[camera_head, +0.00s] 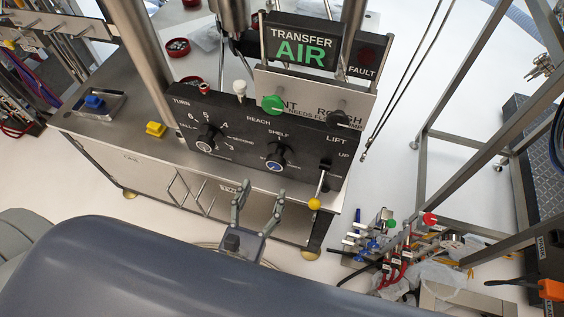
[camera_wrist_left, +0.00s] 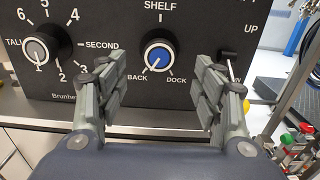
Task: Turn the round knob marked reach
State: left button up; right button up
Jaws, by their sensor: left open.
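The reach knob (camera_head: 276,161) is round and black with a blue face, on the black control panel below the words REACH and SHELF. In the left wrist view the knob (camera_wrist_left: 159,56) is upper centre, and its white pointer line slants down-left toward BACK. DOCK is at its lower right. My left gripper (camera_head: 262,191) is open and empty in front of the panel, just below the knob. In the left wrist view its fingers (camera_wrist_left: 160,85) stand on either side of the knob, nearer the camera and apart from it. My right gripper is not in view.
The turn knob (camera_head: 206,140) with its numbered dial is left of the reach knob. A lift lever with a yellow ball (camera_head: 314,204) sticks out to the right. A green knob (camera_head: 272,104) is above. The metal bench edge (camera_wrist_left: 170,131) runs below the panel.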

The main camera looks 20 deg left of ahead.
aim_at(274, 165)
pick_arm(q)
jog(key=w+p, duration=0.1)
jog(key=w, duration=0.7)
jog(key=shift+w+d, duration=0.1)
jog(key=shift+w, duration=1)
jog(key=shift+c, duration=0.8)
jog(key=c, duration=0.9)
